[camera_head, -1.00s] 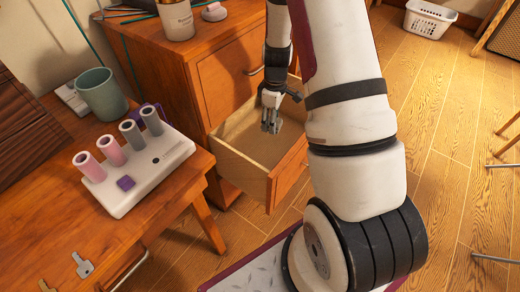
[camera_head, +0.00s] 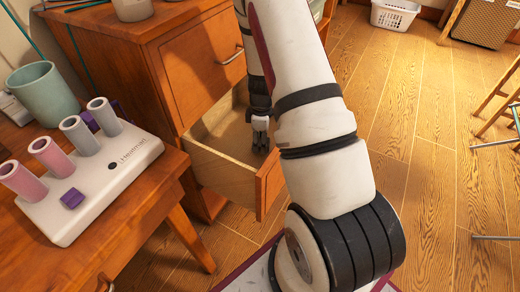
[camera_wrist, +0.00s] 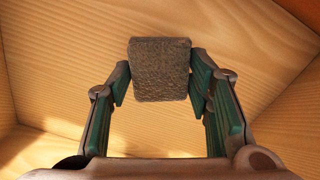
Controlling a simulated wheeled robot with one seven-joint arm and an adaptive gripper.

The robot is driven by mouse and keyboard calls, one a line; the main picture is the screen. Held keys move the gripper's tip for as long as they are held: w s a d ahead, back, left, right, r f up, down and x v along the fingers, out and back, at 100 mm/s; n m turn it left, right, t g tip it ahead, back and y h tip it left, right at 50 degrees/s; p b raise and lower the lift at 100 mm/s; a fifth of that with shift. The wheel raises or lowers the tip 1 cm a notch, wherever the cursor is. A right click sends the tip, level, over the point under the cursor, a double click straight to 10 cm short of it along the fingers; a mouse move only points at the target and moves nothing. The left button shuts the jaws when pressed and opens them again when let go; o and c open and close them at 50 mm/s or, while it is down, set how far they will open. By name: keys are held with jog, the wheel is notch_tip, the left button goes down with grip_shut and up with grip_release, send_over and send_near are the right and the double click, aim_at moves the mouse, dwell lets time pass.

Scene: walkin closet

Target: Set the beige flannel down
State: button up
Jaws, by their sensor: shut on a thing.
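The beige flannel (camera_wrist: 160,69) shows in the wrist view as a small, folded, rough-textured brownish-grey block. My gripper (camera_wrist: 159,88) has a finger on each side of it and is shut on it. In the head view my gripper (camera_head: 261,143) points down inside the open wooden drawer (camera_head: 222,175), near its front panel. The flannel cannot be made out there. The wrist view shows pale wood boards of the drawer (camera_wrist: 60,60) behind the flannel. I cannot tell whether the flannel touches the drawer bottom.
The drawer's side wall and front panel (camera_head: 270,183) stand close around my gripper. A desk with a white holder of pink and grey tubes (camera_head: 92,190) and a green mug (camera_head: 43,93) is at left. Open floor (camera_head: 420,150) lies to the right.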

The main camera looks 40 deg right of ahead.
jog(key=shift+f+b, duration=0.65)
jog(key=shift+f, duration=1.15)
jog(key=shift+f, duration=0.2)
jog(key=o, duration=0.9)
jog(key=shift+o, duration=0.2)
jog(key=shift+r, duration=0.15)
